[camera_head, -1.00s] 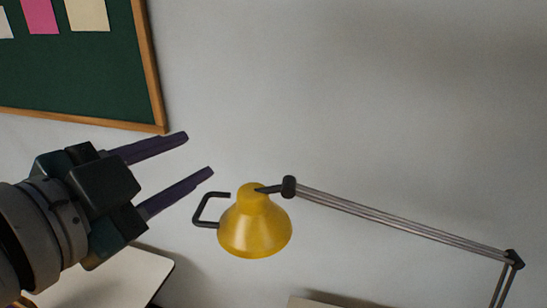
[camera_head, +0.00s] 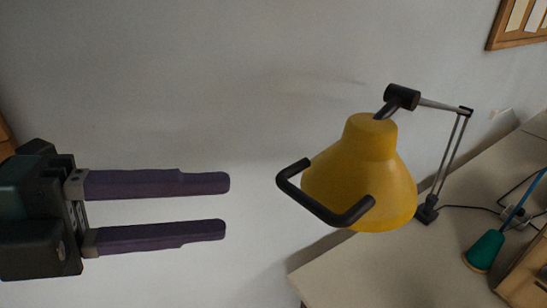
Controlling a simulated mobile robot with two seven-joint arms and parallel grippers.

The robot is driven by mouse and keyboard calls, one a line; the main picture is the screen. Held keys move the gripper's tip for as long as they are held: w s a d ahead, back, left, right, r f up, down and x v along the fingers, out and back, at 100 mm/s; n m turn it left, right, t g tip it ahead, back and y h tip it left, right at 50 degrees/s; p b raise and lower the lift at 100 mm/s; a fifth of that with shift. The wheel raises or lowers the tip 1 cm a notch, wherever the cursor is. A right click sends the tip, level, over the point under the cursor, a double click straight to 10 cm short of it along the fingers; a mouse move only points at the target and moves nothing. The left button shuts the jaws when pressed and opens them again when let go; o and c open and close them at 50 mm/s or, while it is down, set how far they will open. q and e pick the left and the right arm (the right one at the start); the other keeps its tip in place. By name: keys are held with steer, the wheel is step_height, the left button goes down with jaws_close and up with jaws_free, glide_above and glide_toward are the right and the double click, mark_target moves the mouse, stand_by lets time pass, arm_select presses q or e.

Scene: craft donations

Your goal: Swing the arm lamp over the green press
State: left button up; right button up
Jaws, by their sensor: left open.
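The arm lamp has a yellow shade (camera_head: 370,170) with a black bar handle (camera_head: 325,207) on its left side. Its grey jointed arm (camera_head: 455,150) runs down to a dark base (camera_head: 427,211) on the table. My left gripper (camera_head: 227,206) is open and empty, its two purple fingers pointing right at the handle. A gap shows between the fingertips and the handle. A green piece (camera_head: 485,250) with a blue rod stands on the table at the right; it may be the green press, but I cannot tell. My right gripper is not in view.
The pale table (camera_head: 350,265) fills the lower right. A wooden item (camera_head: 525,280) stands at the right edge, and a dark cable lies near the lamp base. A framed board (camera_head: 515,25) hangs at the upper right. Bare wall lies behind the gripper.

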mark_target(300, 201)
arm_select(q)
steer(key=p+x, duration=0.3)
steer(key=x, duration=0.6)
steer(key=shift+d+r, duration=0.1)
steer(key=shift+d, duration=0.05)
steer(key=shift+w+d+f, duration=0.2)
steer(key=shift+d, duration=0.25)
jaws_close()
stand_by(0.8)
